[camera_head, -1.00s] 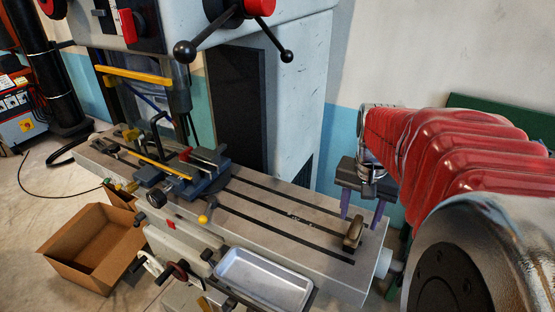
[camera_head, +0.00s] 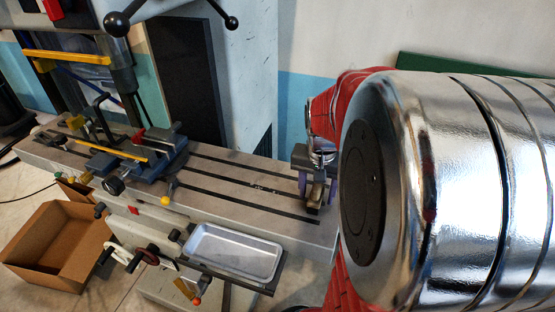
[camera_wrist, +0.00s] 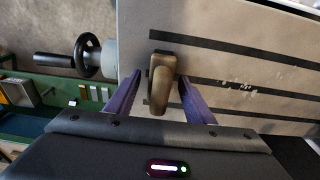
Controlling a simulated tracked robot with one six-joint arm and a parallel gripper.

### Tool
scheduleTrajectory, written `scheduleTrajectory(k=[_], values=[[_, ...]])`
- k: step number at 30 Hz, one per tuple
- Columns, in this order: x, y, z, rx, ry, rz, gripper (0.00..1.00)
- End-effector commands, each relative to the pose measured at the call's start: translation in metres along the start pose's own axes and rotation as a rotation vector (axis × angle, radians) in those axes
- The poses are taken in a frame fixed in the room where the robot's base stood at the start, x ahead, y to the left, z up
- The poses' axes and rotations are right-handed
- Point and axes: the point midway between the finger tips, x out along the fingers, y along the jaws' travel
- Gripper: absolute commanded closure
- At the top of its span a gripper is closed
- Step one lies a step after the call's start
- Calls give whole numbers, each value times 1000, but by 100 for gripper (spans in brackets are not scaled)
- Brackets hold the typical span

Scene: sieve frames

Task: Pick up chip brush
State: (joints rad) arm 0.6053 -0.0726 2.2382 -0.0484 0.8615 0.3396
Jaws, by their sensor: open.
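The chip brush (camera_wrist: 161,88) is a small brown block-like piece on the grey slotted machine table (camera_head: 240,190), near its right end. In the head view the brush (camera_head: 317,194) is partly hidden by my gripper (camera_head: 318,186). In the wrist view my gripper (camera_wrist: 160,77) is open, with one purple finger on each side of the brush. A gap shows between each finger and the brush. Whether the brush bears any weight on the fingers cannot be seen, and it appears to rest on the table.
A blue vise (camera_head: 160,160) stands on the left part of the table. A metal tray (camera_head: 235,253) sits in front, and an open cardboard box (camera_head: 60,245) is on the floor. A black handwheel (camera_wrist: 88,55) is beside the table end. The table between vise and brush is mostly clear.

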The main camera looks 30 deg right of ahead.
Motion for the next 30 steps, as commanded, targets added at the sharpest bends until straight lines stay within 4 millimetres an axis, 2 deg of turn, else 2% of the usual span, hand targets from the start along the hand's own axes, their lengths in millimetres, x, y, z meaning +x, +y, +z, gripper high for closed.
scheduleTrajectory(k=[3,18,30], values=[[6,0,0,0,-1,0,52],[5,0,0,-1,0,0,52],[5,0,0,-1,0,0,80]])
